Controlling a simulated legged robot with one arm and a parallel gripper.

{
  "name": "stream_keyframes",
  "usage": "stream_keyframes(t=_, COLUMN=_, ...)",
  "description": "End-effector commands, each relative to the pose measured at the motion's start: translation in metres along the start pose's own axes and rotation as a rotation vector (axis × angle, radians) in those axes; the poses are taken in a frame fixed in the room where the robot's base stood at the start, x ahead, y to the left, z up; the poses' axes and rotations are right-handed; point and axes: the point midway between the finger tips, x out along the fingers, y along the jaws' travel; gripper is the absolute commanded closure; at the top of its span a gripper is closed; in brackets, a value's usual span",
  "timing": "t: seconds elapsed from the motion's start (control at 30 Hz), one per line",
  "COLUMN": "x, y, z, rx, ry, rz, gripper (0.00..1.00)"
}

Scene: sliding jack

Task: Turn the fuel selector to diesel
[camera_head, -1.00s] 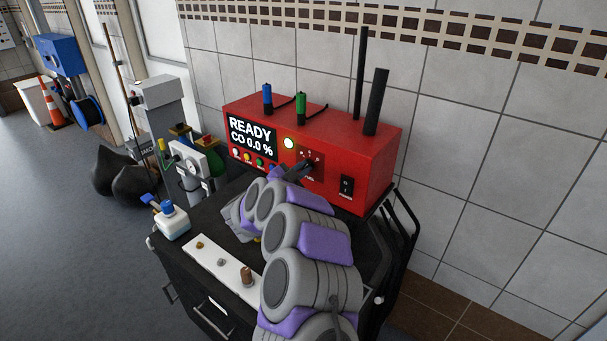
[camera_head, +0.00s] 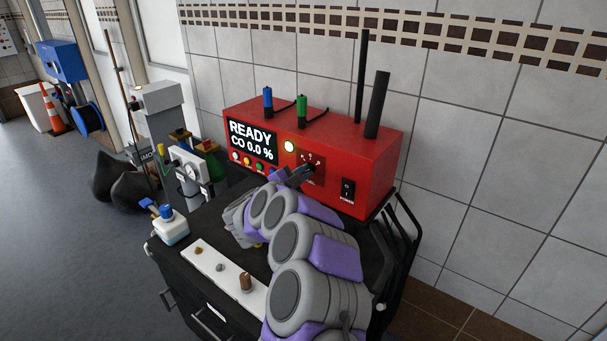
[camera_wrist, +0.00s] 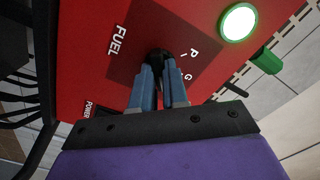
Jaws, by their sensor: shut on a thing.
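The fuel selector (camera_wrist: 157,56) is a dark knob on a dark square panel marked FUEL, on the front of the red analyzer box (camera_head: 365,154). In the wrist view my gripper (camera_wrist: 158,72) has its two blue-grey fingers on either side of the knob, shut on it. The letters P and G show beside the knob; other marks are hidden by the fingers. In the head view my gripper (camera_head: 303,174) reaches the panel and covers part of the dial. Which mark the knob points to cannot be told.
A lit round lamp (camera_wrist: 238,22) and a power switch (camera_head: 347,190) flank the panel. The display (camera_head: 252,141) reads READY, CO 0.0 %. The black cart top below holds a white strip (camera_head: 225,277) with small fittings and a white bottle (camera_head: 171,228).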

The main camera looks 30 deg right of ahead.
Motion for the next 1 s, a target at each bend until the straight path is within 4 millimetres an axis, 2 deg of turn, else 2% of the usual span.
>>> stream_keyframes(t=0.03, x=-0.001, y=0.004, z=0.002, rx=-0.002, ry=-0.004, rz=0.008, gripper=1.00)
stream_keyframes(t=0.07, x=-0.001, y=0.004, z=0.002, rx=-0.002, ry=-0.004, rz=0.008, gripper=0.83)
stream_keyframes(t=0.3, x=0.002, y=0.003, z=0.001, rx=-0.001, ry=-0.002, rz=0.007, gripper=0.61)
stream_keyframes(t=0.53, x=0.004, y=0.003, z=0.001, rx=0.000, ry=-0.002, rz=0.006, gripper=0.61)
stream_keyframes(t=0.67, x=-0.004, y=0.002, z=0.001, rx=0.000, ry=-0.005, rz=0.005, gripper=0.61)
stream_keyframes(t=0.77, x=-0.017, y=0.001, z=0.001, rx=0.000, ry=-0.005, rz=0.005, gripper=0.61)
stream_keyframes(t=1.0, x=-0.071, y=-0.001, z=0.002, rx=0.000, ry=-0.007, rz=0.004, gripper=0.61)
